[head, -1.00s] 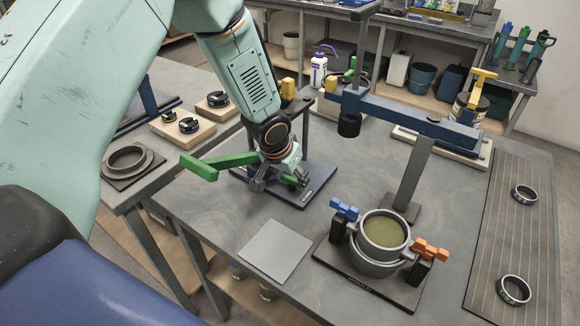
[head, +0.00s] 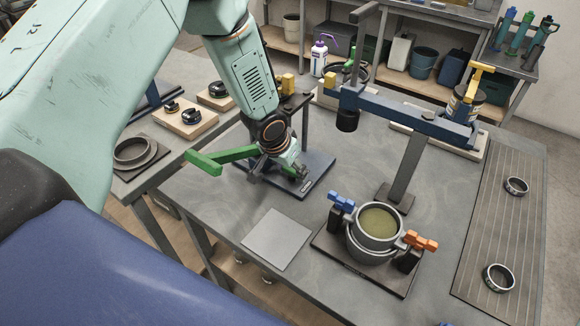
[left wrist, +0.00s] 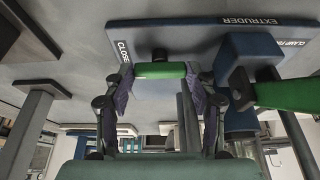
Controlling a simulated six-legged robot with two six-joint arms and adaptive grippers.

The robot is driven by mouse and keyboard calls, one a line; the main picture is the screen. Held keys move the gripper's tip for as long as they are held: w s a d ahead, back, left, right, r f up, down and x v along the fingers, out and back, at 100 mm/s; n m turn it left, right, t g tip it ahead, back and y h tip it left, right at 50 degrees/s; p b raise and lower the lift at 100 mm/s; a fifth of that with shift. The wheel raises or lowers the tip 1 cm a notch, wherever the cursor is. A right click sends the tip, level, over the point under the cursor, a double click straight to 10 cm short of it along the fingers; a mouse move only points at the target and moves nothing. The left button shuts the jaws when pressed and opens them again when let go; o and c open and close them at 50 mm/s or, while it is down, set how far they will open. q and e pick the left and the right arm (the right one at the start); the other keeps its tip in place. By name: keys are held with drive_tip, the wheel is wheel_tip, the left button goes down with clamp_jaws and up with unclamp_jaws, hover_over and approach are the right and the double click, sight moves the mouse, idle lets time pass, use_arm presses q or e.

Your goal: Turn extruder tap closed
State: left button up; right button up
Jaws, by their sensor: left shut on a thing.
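The extruder is a dark blue base plate (head: 312,188) on the table, with a long green lever (head: 222,158) sticking out to the left. In the left wrist view the plate (left wrist: 190,38) carries the words "EXTRUDER" and "CLOSED". A short green bar (left wrist: 160,70), which looks like the tap handle, lies between the fingers of my left gripper (left wrist: 160,84). The gripper (head: 288,172) is shut on this bar, low over the plate. The long green lever (left wrist: 288,94) is to the right there. My wrist hides most of the tap in the head view. My right gripper is not in view.
A pot (head: 378,226) with blue and orange clamps stands at front right, beside a flat grey plate (head: 276,240). A blue beam (head: 405,113) on a post stands behind. Rings (head: 498,278) lie on the ribbed mat at right. The table between is clear.

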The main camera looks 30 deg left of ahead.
sight(292, 170)
use_arm(q)
drive_tip(key=o, duration=0.9)
drive_tip(key=shift+w+r, duration=0.25)
drive_tip(key=shift+c, duration=0.2)
drive_tip(key=o, duration=0.3)
drive_tip(key=shift+s, duration=0.2)
drive_tip(key=shift+f, duration=0.15)
drive_tip(key=shift+v, duration=1.5)
drive_tip(key=shift+s+a, duration=0.3)
drive_tip(key=shift+s, duration=1.7)
drive_tip(key=shift+s+a, duration=0.3)
drive_tip(key=shift+s, duration=1.65)
drive_tip(key=shift+s+a, duration=0.3)
drive_tip(key=shift+s, duration=1.7)
